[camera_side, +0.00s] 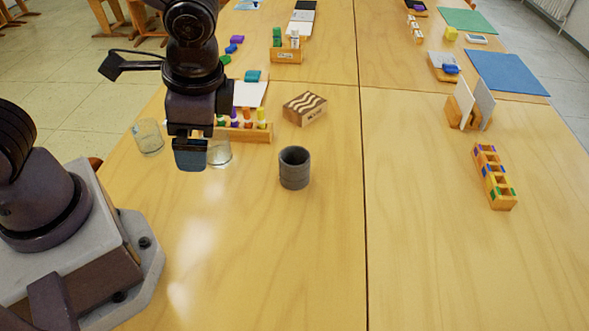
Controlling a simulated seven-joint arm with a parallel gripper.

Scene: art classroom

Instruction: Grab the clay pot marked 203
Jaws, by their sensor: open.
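A dark grey, open-topped round pot (294,172) stands upright on the table, right of my arm. I can make out no number on it, so I cannot tell whether it is marked 203. My gripper (190,160) points down at the left, above the table and apart from the grey pot. It is open, and I see nothing held in it. The gripper partly hides a clear glass (221,153) behind it.
Another clear glass (149,137) stands left of my gripper. A wooden rack with coloured pieces (250,132) and a wave-patterned wooden block (304,108) lie behind the pot. A slotted wooden holder (495,178) is far right. The table front (300,260) is clear.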

